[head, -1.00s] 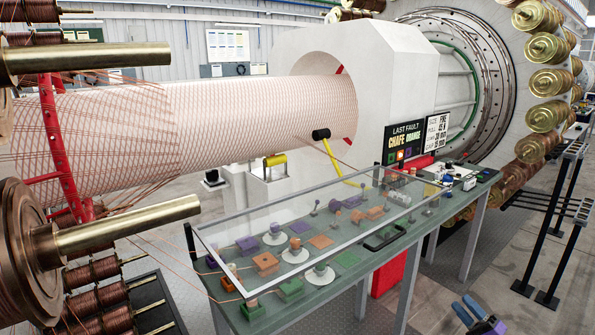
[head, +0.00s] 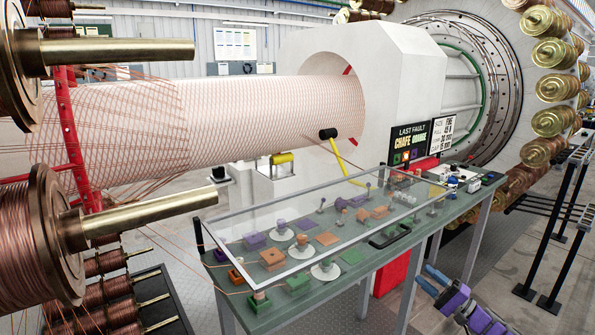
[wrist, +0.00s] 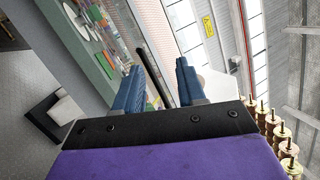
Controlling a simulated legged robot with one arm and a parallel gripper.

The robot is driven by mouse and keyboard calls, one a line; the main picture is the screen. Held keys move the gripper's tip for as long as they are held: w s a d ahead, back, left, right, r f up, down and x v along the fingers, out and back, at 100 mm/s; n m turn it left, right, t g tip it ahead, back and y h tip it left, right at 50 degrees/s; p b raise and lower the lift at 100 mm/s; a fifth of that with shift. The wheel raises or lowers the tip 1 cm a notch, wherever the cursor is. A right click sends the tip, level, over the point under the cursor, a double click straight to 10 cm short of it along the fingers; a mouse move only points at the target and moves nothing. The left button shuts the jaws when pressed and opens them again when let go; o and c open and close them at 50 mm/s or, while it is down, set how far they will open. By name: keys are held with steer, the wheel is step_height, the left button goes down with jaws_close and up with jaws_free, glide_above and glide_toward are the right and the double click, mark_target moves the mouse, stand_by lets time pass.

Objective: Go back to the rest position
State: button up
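No object is seen held.
A green-topped table (head: 352,285) carries small coloured parts under a clear cover with a black handle (head: 390,236). A fault sign (head: 409,141) stands at its back. Copper spools (head: 42,235) with brass shafts jut in at left. Black stands (head: 555,235) are at right; floor between is clear.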

steer(key=a+r+n+g+y, duration=0.15)
steer(key=a+r+g, duration=0.35)
steer(key=a, duration=0.6)
steer(key=s+a+r+n+g+h, duration=0.15)
steer(key=s+a+r+g, duration=0.3)
steer(key=s+a, duration=0.6)
steer(key=s+a+r+n+g+h, duration=0.1)
steer(key=s+a+r+n+g, duration=0.2)
steer(key=s+a+g, duration=0.7)
steer(key=s+a+f+n+t+h, duration=0.1)
steer(key=s+a+h, duration=0.25)
steer(key=s, duration=0.45)
steer(key=s+a+f+n+h, duration=0.1)
steer(key=s+a+n+h, duration=0.1)
steer(key=s+h, duration=0.35)
steer(key=s+d+f+t+h, duration=0.1)
steer(key=s+d+f+h, duration=0.1)
steer(key=s+d, duration=0.4)
steer(key=s+d+f+n+h, duration=0.1)
steer(key=s+d+f+h, duration=0.2)
steer(key=s+d, duration=0.4)
steer(key=s+h, duration=0.1)
steer(key=s, duration=0.5)
steer(key=shift+t+h, duration=0.3)
steer(key=shift+t, duration=0.05)
steer(key=shift+a, duration=0.1)
